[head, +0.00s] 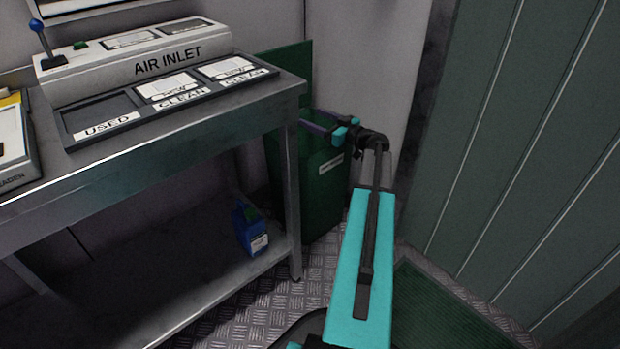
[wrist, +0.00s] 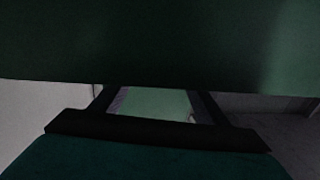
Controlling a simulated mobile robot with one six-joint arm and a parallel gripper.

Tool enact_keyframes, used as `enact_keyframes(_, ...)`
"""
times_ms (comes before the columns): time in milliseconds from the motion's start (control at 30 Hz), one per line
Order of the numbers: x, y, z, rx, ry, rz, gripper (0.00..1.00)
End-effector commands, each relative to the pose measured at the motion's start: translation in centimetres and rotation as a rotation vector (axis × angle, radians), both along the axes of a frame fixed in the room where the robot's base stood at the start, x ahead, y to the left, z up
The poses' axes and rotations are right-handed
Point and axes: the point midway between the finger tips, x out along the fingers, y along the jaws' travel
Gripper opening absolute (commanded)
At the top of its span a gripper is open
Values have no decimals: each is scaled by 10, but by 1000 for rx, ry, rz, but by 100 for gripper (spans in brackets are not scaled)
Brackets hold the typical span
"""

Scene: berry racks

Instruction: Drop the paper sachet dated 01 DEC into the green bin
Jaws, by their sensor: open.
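The green bin (head: 324,196) stands beyond the right end of the steel bench, with a raised green panel (head: 292,78) behind it and a small white label on its front. My gripper (head: 313,122) is at the top of the bin, fingers pointing left; it is open. In the wrist view, my gripper (wrist: 160,104) has its fingers spread, with a pale green patch between them that I cannot identify. A dark green surface fills the upper part of that view. I cannot make out a sachet dated 01 DEC in either view.
The steel bench (head: 180,136) holds a tray (head: 262,70) marked USED and CLEAN, with white pieces in the CLEAN slots; the USED slot looks empty. The AIR INLET box (head: 130,62) stands behind. A blue bottle (head: 249,228) is on the lower shelf. A ribbed green wall is right.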

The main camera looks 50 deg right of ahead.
Motion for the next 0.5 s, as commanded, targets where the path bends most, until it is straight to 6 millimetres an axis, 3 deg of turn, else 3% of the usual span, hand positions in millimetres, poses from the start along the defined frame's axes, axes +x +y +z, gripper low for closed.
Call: enact_keyframes(500, -75, -6, 4, 2, 0, -2, 68)
